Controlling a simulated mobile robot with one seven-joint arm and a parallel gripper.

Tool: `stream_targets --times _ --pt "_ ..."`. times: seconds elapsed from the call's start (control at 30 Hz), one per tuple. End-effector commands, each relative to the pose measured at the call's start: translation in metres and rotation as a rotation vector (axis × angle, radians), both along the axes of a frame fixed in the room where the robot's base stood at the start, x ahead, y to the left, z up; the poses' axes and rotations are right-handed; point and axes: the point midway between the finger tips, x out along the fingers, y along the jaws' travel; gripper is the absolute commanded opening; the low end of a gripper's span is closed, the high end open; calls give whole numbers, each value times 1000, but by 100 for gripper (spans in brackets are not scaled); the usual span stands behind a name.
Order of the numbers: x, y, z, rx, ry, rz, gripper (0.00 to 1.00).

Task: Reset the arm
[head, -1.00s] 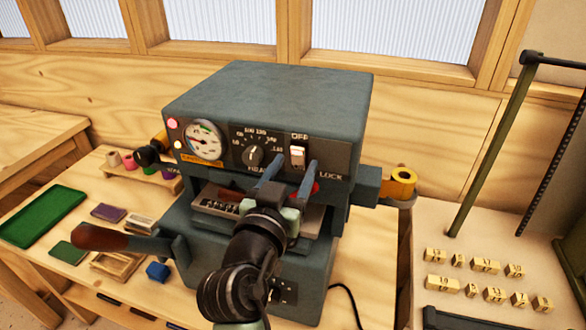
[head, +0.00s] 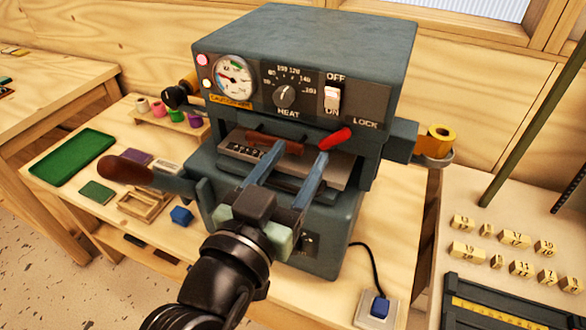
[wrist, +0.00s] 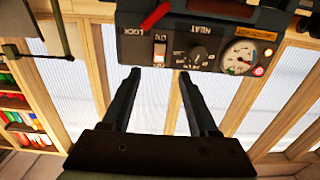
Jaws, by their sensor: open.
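My gripper (head: 293,165) is open and empty in front of the grey foil press. Its two blue-grey fingers reach toward the press's slot in the head view. The wrist view shows the same fingers (wrist: 160,75) spread apart with nothing between them. The press (head: 310,40) stands on the wooden bench, with a gauge, a heat dial, an OFF/ON switch and a red lock lever (head: 335,139) on its front. The press front also shows in the wrist view (wrist: 205,30), upside down. A type holder lies in the slot, partly hidden behind the fingers.
A dark red handle (head: 123,170) juts from the press's left side. A gold foil roll (head: 437,141) sits at its right. A green tray (head: 72,157), a foil roll rack and a blue block (head: 181,215) lie left. Numbered blocks (head: 490,250) lie at the right.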

Motion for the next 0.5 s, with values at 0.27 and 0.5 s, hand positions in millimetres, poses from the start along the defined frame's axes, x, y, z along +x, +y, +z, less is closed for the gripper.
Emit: stream_targets --times 0.27,0.5 --pt "-7 2 0 0 1 0 60" --pt "-6 2 0 0 1 0 60"
